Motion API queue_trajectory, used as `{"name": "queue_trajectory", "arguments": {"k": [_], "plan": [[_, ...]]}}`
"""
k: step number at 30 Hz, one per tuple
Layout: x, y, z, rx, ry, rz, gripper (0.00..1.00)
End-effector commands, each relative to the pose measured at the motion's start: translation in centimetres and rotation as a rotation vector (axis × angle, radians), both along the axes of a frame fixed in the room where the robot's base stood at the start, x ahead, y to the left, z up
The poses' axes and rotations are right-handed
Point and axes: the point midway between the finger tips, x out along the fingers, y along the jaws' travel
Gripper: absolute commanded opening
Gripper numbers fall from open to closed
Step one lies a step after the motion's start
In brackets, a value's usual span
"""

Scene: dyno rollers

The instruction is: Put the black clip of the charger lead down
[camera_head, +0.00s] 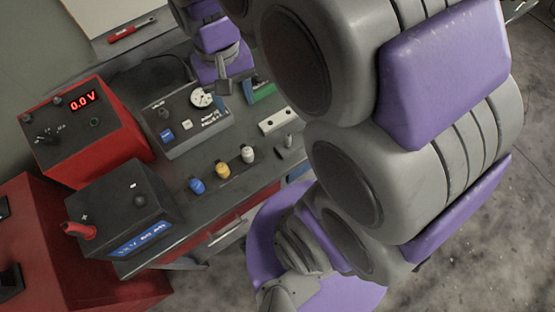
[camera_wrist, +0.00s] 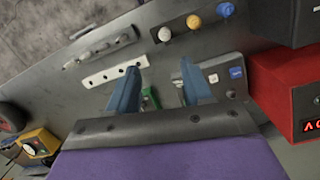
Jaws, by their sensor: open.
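My gripper (camera_head: 224,86) is over the back of the dark bench in the head view. In the wrist view its two blue-grey fingers (camera_wrist: 160,88) are apart, with nothing visibly held between them. I cannot make out the black clip or its lead in either view. A dark battery (camera_head: 122,212) stands at the bench's near left, with a red clip (camera_head: 80,230) at its left terminal. The battery's other terminal (camera_head: 140,200) shows as a dark knob. A red box (camera_head: 88,135) with a lit 0.0 V display stands behind the battery; part of it shows in the wrist view (camera_wrist: 285,85).
A grey control box (camera_head: 187,118) with a dial stands on the bench (camera_head: 170,182). Blue, yellow and white knobs (camera_head: 222,171) line the front. A pale holed strip (camera_head: 277,120) and a green item (camera_head: 262,93) lie right of the control box. My arm hides much of the right.

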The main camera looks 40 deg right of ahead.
Motion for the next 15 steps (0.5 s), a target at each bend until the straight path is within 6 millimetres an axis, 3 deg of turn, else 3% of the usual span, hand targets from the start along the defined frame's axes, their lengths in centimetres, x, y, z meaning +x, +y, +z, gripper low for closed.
{"name": "queue_trajectory", "arguments": {"k": [3,9,15], "plan": [[-5.0,0.1,-0.7,0.010,0.015,0.058,0.50],[-11.8,0.3,-2.4,0.025,0.032,0.149,0.50],[-15.2,0.3,-3.6,0.034,0.041,0.197,0.50]]}}
